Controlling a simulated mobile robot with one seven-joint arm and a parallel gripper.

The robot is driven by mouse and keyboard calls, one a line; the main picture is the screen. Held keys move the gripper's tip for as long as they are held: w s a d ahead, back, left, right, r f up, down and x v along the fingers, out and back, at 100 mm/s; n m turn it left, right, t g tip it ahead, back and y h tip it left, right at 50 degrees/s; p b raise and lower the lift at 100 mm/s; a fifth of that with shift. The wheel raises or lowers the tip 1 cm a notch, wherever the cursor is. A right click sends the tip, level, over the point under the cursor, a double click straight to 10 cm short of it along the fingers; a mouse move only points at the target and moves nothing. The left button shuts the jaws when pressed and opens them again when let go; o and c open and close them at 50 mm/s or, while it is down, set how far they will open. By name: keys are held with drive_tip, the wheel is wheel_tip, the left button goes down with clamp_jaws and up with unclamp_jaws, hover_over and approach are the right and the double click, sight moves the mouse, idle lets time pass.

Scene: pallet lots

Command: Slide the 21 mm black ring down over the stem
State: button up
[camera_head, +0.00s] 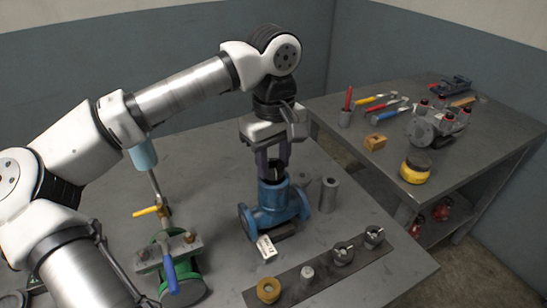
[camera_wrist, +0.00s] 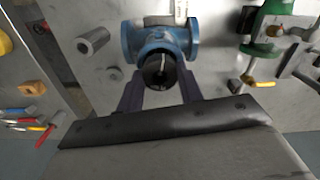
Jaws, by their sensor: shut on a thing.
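My gripper (camera_head: 273,172) is shut on a black ring (camera_wrist: 157,75), pointing down over the blue valve body (camera_head: 270,212). The ring is dark and shows between the fingertips in the wrist view, at the open top of the valve (camera_wrist: 150,42). A thin, pale upright piece that looks like the stem (camera_wrist: 163,63) shows within the ring's outline. I cannot tell how far down the ring sits around it. In the head view the fingers hide much of the ring and the stem.
Grey cylinders (camera_head: 328,195) stand right of the valve. A dark strip (camera_head: 322,280) in front holds a brass ring (camera_head: 268,290) and dark split rings (camera_head: 343,252). A green valve (camera_head: 180,283) with a blue handle stands left. A second bench (camera_head: 470,140) holds tools.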

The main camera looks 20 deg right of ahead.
drive_tip(key=shift+f, duration=0.45)
drive_tip(key=o, duration=1.1)
drive_tip(key=shift+c, duration=0.2)
drive_tip(key=shift+o, duration=0.2)
drive_tip(key=o, duration=0.4)
drive_tip(key=shift+c, duration=0.2)
drive_tip(key=shift+r, duration=0.1)
drive_tip(key=shift+r+p, duration=2.15)
drive_tip(key=shift+r, duration=1.3)
